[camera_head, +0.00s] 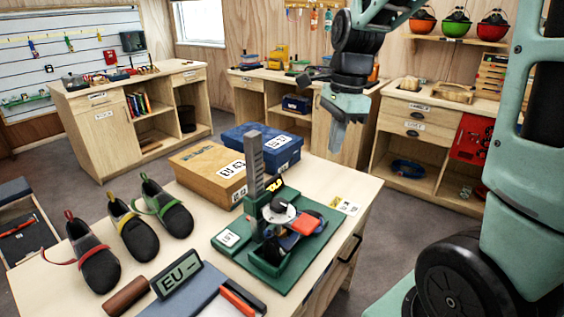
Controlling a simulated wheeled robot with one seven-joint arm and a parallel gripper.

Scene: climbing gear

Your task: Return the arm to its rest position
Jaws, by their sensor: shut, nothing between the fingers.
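My gripper (347,122) hangs from my dark-and-mint arm at the upper middle of the head view, fingers pointing down. It is shut and empty. It is in the air, beyond the right rear part of the near table (355,187) in the picture, apart from the things on it. The upper part of the arm is cut off by the top edge of the view.
On the table stand a green measuring stand (270,247), a cardboard box (209,172), a blue box (262,143), three climbing shoes (133,232) and an "EU" display (177,280). Wooden cabinets (418,150) line the back.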

